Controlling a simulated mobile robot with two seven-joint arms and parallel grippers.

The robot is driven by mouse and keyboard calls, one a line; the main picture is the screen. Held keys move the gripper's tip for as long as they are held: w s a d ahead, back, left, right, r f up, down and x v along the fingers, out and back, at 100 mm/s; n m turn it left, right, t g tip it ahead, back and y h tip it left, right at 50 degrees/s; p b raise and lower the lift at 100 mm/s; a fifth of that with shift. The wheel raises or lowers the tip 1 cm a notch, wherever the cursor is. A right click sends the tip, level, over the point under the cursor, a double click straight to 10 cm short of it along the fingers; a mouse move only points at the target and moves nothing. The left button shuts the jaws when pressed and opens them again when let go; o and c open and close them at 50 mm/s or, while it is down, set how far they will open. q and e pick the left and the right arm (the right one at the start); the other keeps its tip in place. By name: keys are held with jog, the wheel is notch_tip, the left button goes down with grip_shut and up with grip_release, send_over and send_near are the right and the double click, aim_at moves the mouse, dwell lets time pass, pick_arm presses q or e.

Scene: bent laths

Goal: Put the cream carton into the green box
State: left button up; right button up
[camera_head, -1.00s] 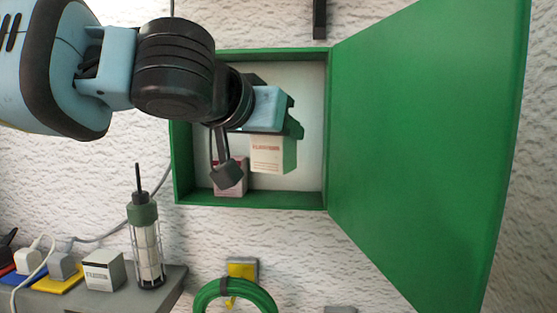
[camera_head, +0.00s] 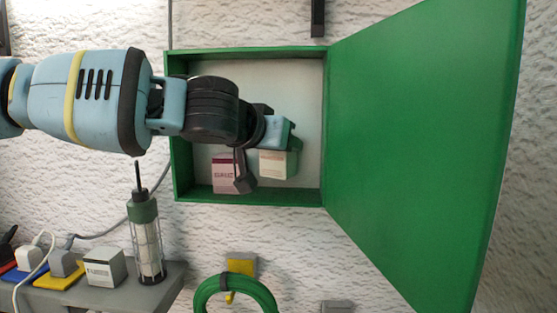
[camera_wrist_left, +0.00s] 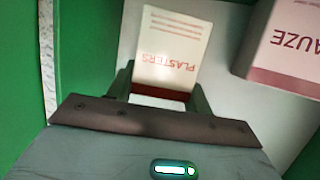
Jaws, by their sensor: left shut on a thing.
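The cream carton (camera_head: 272,163), lettered "PLASTERS", is held between the fingers of my left gripper (camera_head: 281,156). It also shows between the fingertips in the left wrist view (camera_wrist_left: 171,52). The open green box (camera_head: 250,197) is on the wall, with a pale inside. The carton shows within the box opening, a little above the bottom wall in the head view. My left wrist covers part of the box's inside. My right gripper is not in view.
A white and pink gauze carton (camera_head: 224,174) stands in the box, left of the cream carton. The box's green door (camera_head: 420,150) is swung open to the right. A lamp (camera_head: 147,240) and a grey carton (camera_head: 104,267) stand on a grey shelf (camera_head: 172,283) below left.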

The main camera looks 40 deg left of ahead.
aim_at(271, 158)
pick_arm(q)
notch_tip(271, 158, down, 3)
jog(key=shift+r, duration=0.1)
jog(key=shift+w+a+f, duration=0.15)
jog(key=shift+w+f, duration=0.05)
jog(key=shift+f, duration=0.1)
jog(key=shift+f, duration=0.15)
jog(key=o, duration=0.8)
